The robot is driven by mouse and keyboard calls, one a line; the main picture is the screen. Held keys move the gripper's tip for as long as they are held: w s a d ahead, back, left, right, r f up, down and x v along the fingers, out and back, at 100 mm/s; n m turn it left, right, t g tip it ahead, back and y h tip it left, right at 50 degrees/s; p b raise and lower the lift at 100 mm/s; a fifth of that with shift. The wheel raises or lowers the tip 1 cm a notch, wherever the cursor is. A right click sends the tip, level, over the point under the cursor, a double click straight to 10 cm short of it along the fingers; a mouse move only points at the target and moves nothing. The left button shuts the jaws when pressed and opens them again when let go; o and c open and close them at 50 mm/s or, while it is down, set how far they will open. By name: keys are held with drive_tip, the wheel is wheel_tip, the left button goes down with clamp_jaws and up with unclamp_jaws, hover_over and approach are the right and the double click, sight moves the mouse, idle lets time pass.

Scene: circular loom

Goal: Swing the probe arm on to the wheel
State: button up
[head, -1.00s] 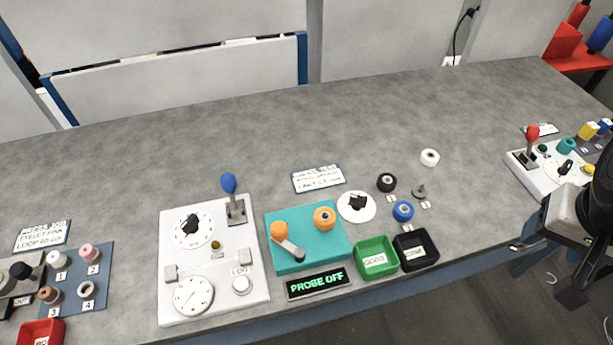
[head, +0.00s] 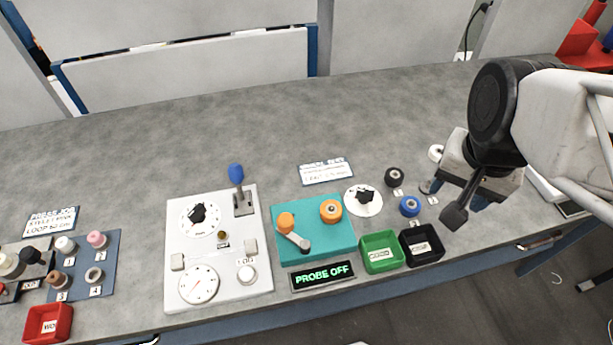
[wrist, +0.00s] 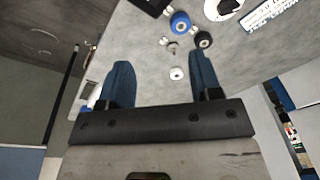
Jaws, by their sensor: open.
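The probe unit is a teal base (head: 325,238) near the front of the table. On it are an orange wheel (head: 330,211) and, to its left, an orange-knobbed pivot (head: 286,222) with a grey probe arm (head: 298,242). The arm points down and right, away from the wheel and apart from it. The display (head: 322,275) in front reads PROBE OFF. My gripper (head: 445,200) hangs at the right, over the small wheels and well away from the teal base. In the wrist view its two blue fingers (wrist: 162,80) are spread with nothing between them.
A green box (head: 381,266) and a black box (head: 438,250) stand right of the display. A white dial (head: 374,205), a black wheel (head: 394,177) and a blue wheel (head: 410,206) lie nearby. A white panel with a blue lever (head: 236,174) stands left. The back of the table is clear.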

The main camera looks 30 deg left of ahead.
drive_tip(key=s+a+f, duration=0.2)
drive_tip(key=s+a, duration=0.2)
drive_tip(key=a, duration=0.9)
drive_tip(key=n+g, duration=0.1)
hover_over(285, 219)
wheel_tip(285, 219, down, 2)
drive_tip(key=shift+f+h, duration=0.2)
drive_tip(key=shift+h, duration=0.1)
drive_tip(key=shift+f, duration=0.1)
drive_tip(key=shift+f, duration=3.8)
clamp_jaws()
